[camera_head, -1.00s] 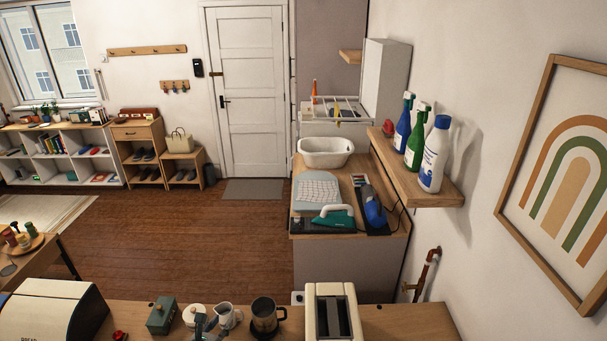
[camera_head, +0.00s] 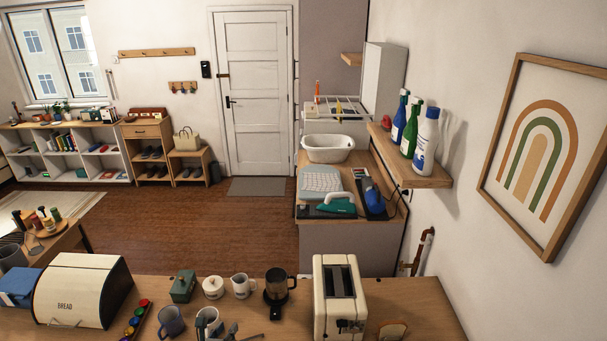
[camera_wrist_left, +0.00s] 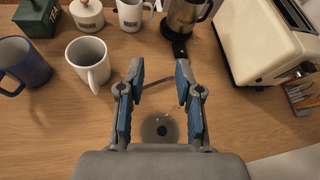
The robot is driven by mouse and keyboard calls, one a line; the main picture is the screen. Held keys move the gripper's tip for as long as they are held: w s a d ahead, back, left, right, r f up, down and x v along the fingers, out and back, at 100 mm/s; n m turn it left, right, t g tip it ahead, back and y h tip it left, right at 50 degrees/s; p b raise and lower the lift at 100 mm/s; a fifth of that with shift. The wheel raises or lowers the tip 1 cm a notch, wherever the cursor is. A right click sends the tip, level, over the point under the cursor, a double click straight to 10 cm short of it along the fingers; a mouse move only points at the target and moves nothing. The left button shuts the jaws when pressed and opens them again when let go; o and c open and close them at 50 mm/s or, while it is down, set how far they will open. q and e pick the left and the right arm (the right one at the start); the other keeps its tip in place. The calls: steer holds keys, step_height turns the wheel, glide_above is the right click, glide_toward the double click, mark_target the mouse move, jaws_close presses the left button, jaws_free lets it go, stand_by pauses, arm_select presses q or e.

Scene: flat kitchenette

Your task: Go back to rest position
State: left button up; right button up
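My left gripper (camera_head: 238,334) shows only in part at the bottom edge of the head view, low over the counter. In the left wrist view my left gripper (camera_wrist_left: 160,75) is open, with nothing between its blue-padded fingers. A white mug (camera_wrist_left: 90,62) and a blue mug (camera_wrist_left: 22,65) stand to its left, apart from it. My right gripper is in neither view.
The wooden counter (camera_head: 405,300) carries a bread box (camera_head: 82,290), a green tin (camera_head: 183,286), a white lidded jar (camera_head: 213,288), a dark kettle-like pot (camera_head: 277,284) and a cream toaster (camera_head: 338,295).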

arm_select(q)
steer(key=s+d+f+n+g, duration=0.2)
steer(key=s+d+f+n, duration=0.15)
steer(key=s+n, duration=0.35)
steer(key=s+d+f+n+g, duration=0.1)
steer(key=s+d+f+n, duration=0.1)
steer(key=s+f+n, duration=0.45)
steer(key=s+a+f+n+g+y, duration=0.1)
steer(key=s+a+f+n+g, duration=0.15)
steer(key=s+n, duration=0.7)
steer(key=s+a+f+n+g+y, duration=0.15)
steer(key=s+n+g, duration=0.25)
steer(key=s+n, duration=0.6)
step_height(320, 180, down, 32)
steer(key=s+n+g+b, duration=0.1)
steer(key=b, duration=0.5)
steer(key=s+a+f+b, duration=0.1)
steer(key=s+f+b, duration=0.1)
steer(key=s+f, duration=0.7)
steer(key=s+a+f+g+b, duration=0.1)
steer(key=s+f+b, duration=0.1)
steer(key=s+f, duration=0.7)
step_height(320, 180, down, 3)
steer(key=shift+a+r, duration=0.1)
steer(key=shift+a, duration=0.25)
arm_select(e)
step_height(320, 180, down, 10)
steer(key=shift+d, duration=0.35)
